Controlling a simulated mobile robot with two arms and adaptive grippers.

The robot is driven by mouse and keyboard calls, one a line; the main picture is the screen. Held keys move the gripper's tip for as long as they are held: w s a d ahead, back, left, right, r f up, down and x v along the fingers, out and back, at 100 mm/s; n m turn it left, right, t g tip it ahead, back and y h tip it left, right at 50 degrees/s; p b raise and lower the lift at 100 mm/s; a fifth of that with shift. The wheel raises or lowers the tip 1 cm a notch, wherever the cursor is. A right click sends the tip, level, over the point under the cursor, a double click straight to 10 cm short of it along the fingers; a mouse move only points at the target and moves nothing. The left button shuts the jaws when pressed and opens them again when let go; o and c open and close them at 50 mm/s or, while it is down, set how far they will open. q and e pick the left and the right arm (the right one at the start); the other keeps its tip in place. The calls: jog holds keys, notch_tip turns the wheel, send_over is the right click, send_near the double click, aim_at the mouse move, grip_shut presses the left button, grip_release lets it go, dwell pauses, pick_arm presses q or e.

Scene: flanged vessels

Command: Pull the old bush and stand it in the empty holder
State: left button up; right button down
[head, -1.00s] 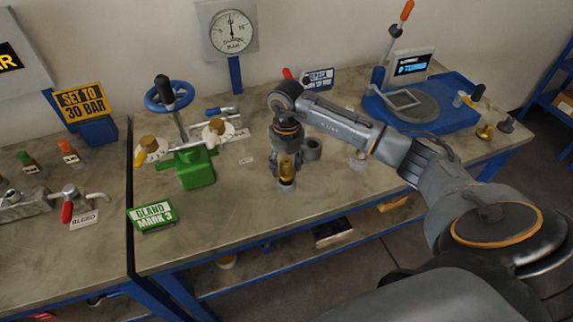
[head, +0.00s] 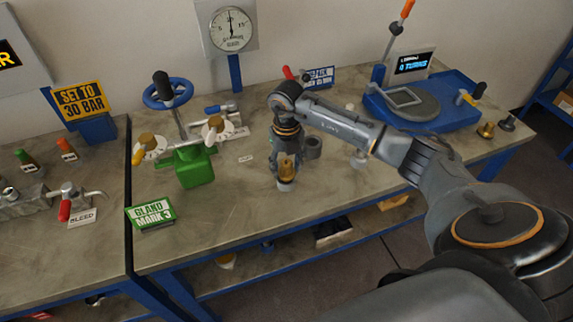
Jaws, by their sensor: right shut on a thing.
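My right gripper (head: 286,160) points straight down over the middle of the bench and is shut on a brass-coloured bush (head: 287,171). The bush is upright, directly above a small pale round base (head: 285,186). I cannot tell whether the bush sits in this base or just over it. A grey round holder (head: 313,148) stands just right of the gripper, partly behind it, and looks empty. A pale round piece (head: 359,161) stands farther right under my forearm. My left gripper is not in view.
A green valve body (head: 195,168) with a blue handwheel stands left, behind the green sign (head: 151,214). A blue machine (head: 440,113) with a small display stands back right. A brass piece (head: 486,130) and a dark piece (head: 507,122) sit near the right edge. The front middle is clear.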

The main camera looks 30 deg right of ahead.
jog(key=shift+f+b, duration=0.65)
jog(key=shift+f, duration=0.3)
jog(key=c, duration=0.5)
grip_release()
